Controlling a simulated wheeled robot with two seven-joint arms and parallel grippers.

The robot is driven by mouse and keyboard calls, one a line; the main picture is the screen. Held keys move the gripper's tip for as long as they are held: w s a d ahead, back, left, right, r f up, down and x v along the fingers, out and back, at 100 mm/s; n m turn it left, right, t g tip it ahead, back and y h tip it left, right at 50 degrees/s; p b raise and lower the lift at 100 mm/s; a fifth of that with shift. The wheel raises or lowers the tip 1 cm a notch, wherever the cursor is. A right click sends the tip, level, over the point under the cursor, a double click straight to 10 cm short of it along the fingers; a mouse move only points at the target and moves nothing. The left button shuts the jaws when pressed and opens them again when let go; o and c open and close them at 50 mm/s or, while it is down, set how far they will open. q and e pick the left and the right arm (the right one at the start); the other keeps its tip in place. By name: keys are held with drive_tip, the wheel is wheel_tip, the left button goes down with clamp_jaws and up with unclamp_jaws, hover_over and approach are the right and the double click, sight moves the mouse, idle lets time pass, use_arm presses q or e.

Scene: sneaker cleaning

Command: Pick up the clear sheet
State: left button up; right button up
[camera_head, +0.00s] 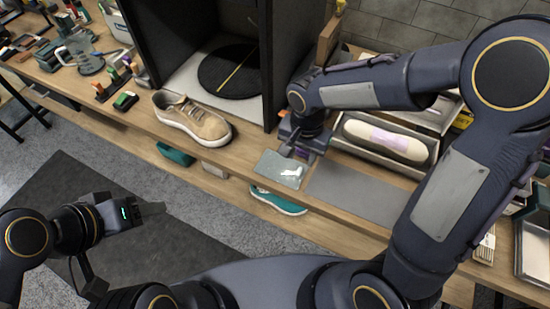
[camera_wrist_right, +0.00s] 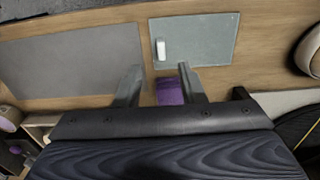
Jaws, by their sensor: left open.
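The clear sheet (camera_head: 273,170) is a thin, greyish see-through rectangle lying flat at the front edge of the wooden bench, with a small white mark on it. In the right wrist view the sheet (camera_wrist_right: 203,42) lies just beyond my fingertips, with a white tab near one side. My right gripper (camera_head: 290,152) is right at the sheet's rear edge, its fingers spread apart; they also show in the wrist view (camera_wrist_right: 162,72). I cannot tell whether they touch the sheet. My left gripper (camera_head: 150,209) is open and empty, off the bench over the floor.
A purple piece (camera_wrist_right: 170,90) shows between my right fingers, apparently behind them. A grey mat (camera_head: 350,193) lies right of the sheet. A tan sneaker (camera_head: 192,118) stands to the left, beside a dark open box (camera_head: 270,60). A tray with a pale shoe-shaped form (camera_head: 385,140) is behind the mat.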

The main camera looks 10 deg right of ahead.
sight(299, 171)
drive_tip(key=f, duration=0.3)
drive_tip(key=f+p, duration=0.1)
drive_tip(key=f, duration=0.3)
drive_tip(key=shift+w+f, duration=0.2)
drive_tip(key=shift+f, duration=0.05)
clamp_jaws()
